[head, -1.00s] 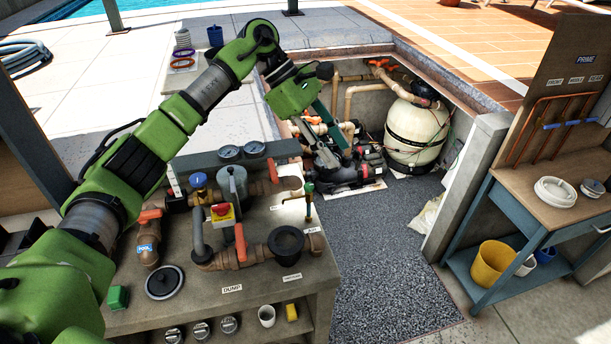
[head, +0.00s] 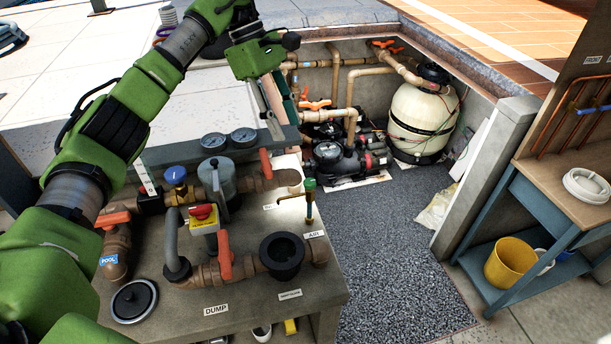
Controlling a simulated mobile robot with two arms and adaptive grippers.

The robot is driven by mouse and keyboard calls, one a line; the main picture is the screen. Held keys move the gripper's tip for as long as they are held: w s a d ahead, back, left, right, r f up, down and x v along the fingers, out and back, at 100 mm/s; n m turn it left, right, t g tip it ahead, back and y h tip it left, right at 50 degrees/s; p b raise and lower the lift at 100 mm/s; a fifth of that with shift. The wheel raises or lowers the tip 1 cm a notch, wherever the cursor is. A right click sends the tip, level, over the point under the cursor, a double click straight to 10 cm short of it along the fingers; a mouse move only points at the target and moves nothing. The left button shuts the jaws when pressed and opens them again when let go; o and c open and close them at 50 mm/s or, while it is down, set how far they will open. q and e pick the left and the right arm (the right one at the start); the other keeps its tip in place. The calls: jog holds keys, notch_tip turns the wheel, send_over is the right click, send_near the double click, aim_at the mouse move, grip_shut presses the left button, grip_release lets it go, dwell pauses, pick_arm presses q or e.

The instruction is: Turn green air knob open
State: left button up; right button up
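The green air knob (head: 310,184) sits on top of a thin brass upright pipe at the right of the bench, behind a small label that reads AIR. My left gripper (head: 272,122) points down above and behind the bench's back edge, up and left of the knob and apart from it. Its fingers are thin and seen nearly edge-on, so I cannot tell whether they are open or shut. I see nothing held in it. The knob is fully visible. My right gripper is not in view.
Close by on the bench (head: 190,318) stand orange-handled valves (head: 224,255), a red and yellow switch (head: 203,217), a blue knob (head: 176,175), a black open cup (head: 281,252) and two gauges (head: 228,139). The pump pit lies behind. Gravel floor (head: 400,250) is clear at right.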

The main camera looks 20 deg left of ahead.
pick_arm(q)
jog(key=p, duration=0.5)
send_near(309, 180)
jog(key=x, duration=0.7)
jog(key=shift+s+d+f, duration=0.1)
jog(key=shift+d+f, duration=0.15)
jog(key=shift+f, duration=0.25)
jog(key=shift+c, duration=0.4)
grip_shut()
